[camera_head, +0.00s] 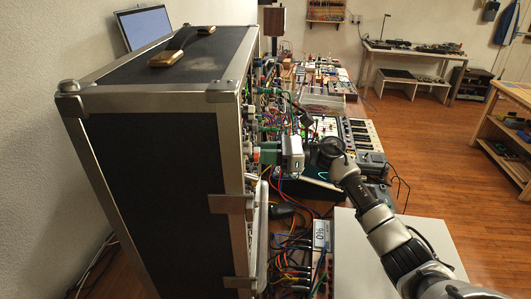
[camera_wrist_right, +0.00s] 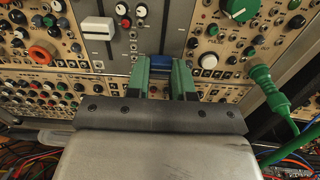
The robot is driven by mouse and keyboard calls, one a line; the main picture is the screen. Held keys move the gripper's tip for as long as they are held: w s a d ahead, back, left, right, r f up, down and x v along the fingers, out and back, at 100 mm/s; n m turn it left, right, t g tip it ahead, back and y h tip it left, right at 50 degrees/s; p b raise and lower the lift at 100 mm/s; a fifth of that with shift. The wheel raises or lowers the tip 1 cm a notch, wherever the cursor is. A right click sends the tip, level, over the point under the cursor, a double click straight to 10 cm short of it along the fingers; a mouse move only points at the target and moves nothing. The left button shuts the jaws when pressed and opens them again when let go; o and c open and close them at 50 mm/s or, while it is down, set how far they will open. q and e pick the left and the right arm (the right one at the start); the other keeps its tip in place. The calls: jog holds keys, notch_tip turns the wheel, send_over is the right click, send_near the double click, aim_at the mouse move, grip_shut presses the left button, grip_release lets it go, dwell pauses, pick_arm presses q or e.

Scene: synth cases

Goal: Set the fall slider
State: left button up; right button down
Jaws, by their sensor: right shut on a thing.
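In the wrist view my right gripper (camera_wrist_right: 162,68) reaches the modular panel (camera_wrist_right: 185,15) with its green fingers on either side of a blue slider cap (camera_wrist_right: 153,60). It is shut on this cap; the fingers hide part of it. A white slider cap (camera_wrist_right: 97,28) stands to the left. No label that says "fall" can be read. In the head view my right gripper (camera_head: 263,152) is at the front of the black case (camera_head: 165,190), seen from the side; the cap is hidden there. My left gripper is in neither view.
A green plug and cable (camera_wrist_right: 268,85) hang right of the gripper in the wrist view. An orange knob (camera_wrist_right: 42,54) and several other knobs are close around. Patch cables (camera_head: 295,255) crowd below the case. A keyboard (camera_head: 362,132) lies beyond my right arm.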

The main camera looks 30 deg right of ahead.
notch_tip(320, 180, up, 7)
dwell(0.5)
jog(key=shift+r, duration=0.1)
jog(key=c, duration=1)
grip_release()
jog(key=shift+o, duration=0.2)
jog(key=shift+d, duration=0.1)
jog(key=b+v, duration=0.4)
jog(key=v, duration=0.6)
jog(key=shift+s+d, duration=0.15)
jog(key=shift+d, duration=0.2)
